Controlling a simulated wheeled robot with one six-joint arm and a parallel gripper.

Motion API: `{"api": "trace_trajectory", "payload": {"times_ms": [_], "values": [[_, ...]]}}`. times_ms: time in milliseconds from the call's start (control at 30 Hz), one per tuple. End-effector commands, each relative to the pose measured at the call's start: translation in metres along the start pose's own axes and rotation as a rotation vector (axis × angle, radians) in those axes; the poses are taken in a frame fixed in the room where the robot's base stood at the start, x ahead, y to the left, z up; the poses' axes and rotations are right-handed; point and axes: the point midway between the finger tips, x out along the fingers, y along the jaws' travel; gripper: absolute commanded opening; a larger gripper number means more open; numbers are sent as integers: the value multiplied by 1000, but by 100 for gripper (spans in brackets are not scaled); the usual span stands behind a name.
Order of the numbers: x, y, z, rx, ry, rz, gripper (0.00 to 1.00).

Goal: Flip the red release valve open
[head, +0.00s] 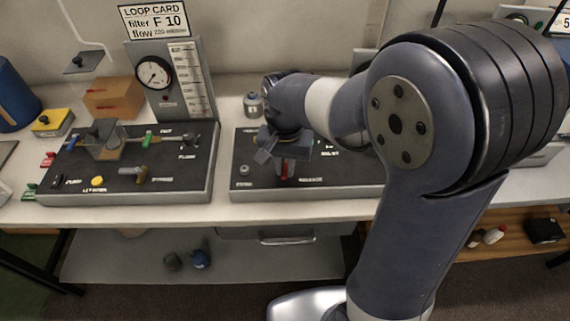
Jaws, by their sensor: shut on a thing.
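The red release valve (285,168) shows as a small red piece on the right black panel (350,187), above a white label that seems to read "RELEASE". My gripper (280,158) is over this panel, pointing down, with its fingers at the red valve. It is shut on the red valve as far as this view shows. The upper part of the valve is hidden by my gripper, so I cannot tell how its handle is turned. My arm covers the right part of the panel.
A cardboard box (113,97) is at back left. The bench front strip is clear.

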Motion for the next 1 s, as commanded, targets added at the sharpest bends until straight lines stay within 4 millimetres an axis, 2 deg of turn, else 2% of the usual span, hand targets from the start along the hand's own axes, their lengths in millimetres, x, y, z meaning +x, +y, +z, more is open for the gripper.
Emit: {"api": "trace_trajectory", "payload": {"times_ms": [200,600,900,933,1000], "values": [[0,1,0,-18,0,0,0],[-1,8,-1,-242,1,0,0],[0,8,-2,-250,2,0,0],[0,8,-2,-250,2,0,15],[0,8,-1,-250,1,0,21]]}}
